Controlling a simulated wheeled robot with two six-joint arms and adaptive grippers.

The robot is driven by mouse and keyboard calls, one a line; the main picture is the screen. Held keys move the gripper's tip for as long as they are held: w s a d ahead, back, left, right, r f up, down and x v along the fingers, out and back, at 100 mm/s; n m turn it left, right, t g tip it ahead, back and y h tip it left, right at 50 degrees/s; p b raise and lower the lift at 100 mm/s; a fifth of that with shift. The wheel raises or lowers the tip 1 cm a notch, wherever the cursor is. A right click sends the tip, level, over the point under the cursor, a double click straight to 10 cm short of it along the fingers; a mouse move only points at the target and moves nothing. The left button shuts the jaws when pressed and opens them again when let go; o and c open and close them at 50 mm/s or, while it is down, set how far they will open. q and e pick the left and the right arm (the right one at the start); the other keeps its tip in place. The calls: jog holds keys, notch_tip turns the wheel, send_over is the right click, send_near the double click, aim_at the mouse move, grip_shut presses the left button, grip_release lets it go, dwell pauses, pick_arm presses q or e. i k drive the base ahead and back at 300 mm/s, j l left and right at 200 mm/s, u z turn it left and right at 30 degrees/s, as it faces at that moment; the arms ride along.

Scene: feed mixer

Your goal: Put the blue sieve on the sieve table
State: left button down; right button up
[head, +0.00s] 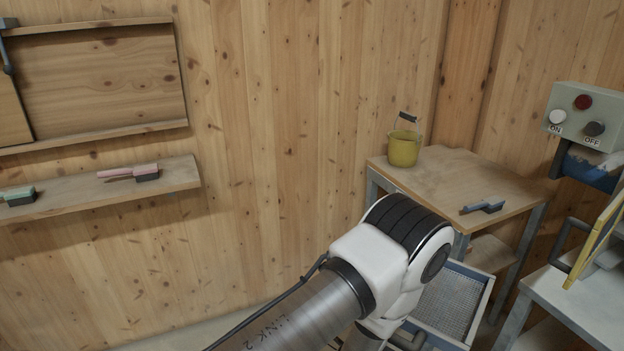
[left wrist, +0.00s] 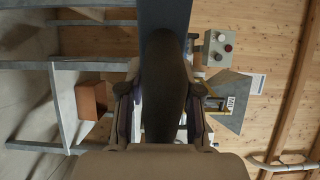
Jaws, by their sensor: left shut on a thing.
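The blue sieve (head: 478,277), a blue-rimmed tray with grey mesh, shows low in the head view, partly hidden behind my left arm. It is below the wooden table's top and in front of it. In the left wrist view my left gripper (left wrist: 161,112) is shut on a dark handle (left wrist: 163,75), with a dark blue-grey panel above. In the head view that gripper is mostly hidden or cut off. A wooden-topped table (head: 480,172) stands in the corner and a grey table (head: 590,300) at right; I cannot tell which is the sieve table. My right gripper is not in view.
A yellow bucket (head: 404,149) and a blue brush (head: 484,207) are on the wooden-topped table. A control box (head: 588,115) and a yellow-edged frame (head: 594,240) are at right. A wall shelf (head: 100,190) with brushes is at left.

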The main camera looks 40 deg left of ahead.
aim_at(446, 185)
jog(key=i+j+u, duration=0.25)
jog(key=u, duration=0.15)
jog(key=i+j+u, duration=0.1)
jog(key=i+u, duration=0.65)
jog(key=i+j+z, duration=0.1)
jog(key=i+z, duration=0.35)
jog(key=i+j+z, duration=0.2)
jog(key=z, duration=0.3)
jog(key=i+j+z, duration=0.15)
jog(key=z, duration=0.3)
